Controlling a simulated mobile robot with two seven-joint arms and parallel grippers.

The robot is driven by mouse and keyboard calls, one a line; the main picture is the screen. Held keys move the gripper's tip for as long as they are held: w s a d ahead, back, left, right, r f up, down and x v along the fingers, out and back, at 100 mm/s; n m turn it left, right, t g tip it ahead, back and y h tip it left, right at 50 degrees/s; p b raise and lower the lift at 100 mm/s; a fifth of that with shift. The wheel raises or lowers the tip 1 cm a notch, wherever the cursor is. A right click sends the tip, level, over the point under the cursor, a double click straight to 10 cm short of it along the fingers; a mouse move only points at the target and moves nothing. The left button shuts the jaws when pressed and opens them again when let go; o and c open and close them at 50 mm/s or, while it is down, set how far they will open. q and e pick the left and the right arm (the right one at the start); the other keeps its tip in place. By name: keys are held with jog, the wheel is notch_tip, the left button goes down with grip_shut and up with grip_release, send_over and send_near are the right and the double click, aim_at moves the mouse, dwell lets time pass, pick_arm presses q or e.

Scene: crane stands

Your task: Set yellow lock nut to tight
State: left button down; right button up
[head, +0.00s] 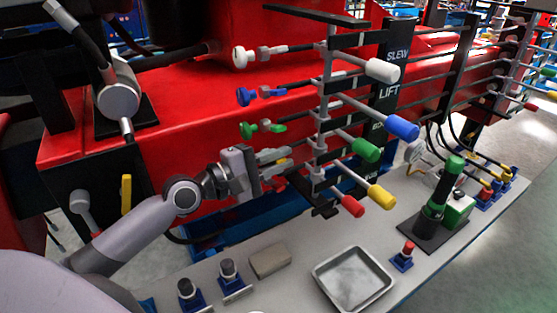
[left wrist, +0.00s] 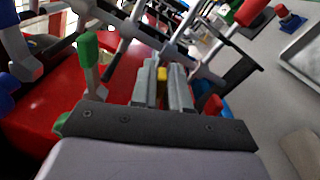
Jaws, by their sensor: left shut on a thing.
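My left gripper (head: 283,161) reaches in from the left to the rod end below the green lock nut (head: 247,130). Its fingers, seen in the left wrist view (left wrist: 163,72), are shut on a small yellow piece, the yellow lock nut (left wrist: 162,74). The fingers hide most of the nut, so I cannot tell how tight it is. The yellow-handled lever (head: 381,196) stands out to the right on the same rack. My right gripper is not in view.
White (head: 240,57) and blue (head: 244,96) lock nuts sit above. White, blue, green and red (head: 352,206) lever handles stick out close by. A metal tray (head: 353,279), a grey block (head: 270,262) and a green-topped cylinder (head: 437,205) stand on the grey bench.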

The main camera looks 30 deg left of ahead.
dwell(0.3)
pick_arm(q)
jog(key=c, duration=1.5)
grip_release()
jog(key=shift+s+a, duration=0.25)
jog(key=shift+s, duration=0.15)
jog(key=shift+b+v, duration=1.25)
jog(key=shift+v, duration=1.8)
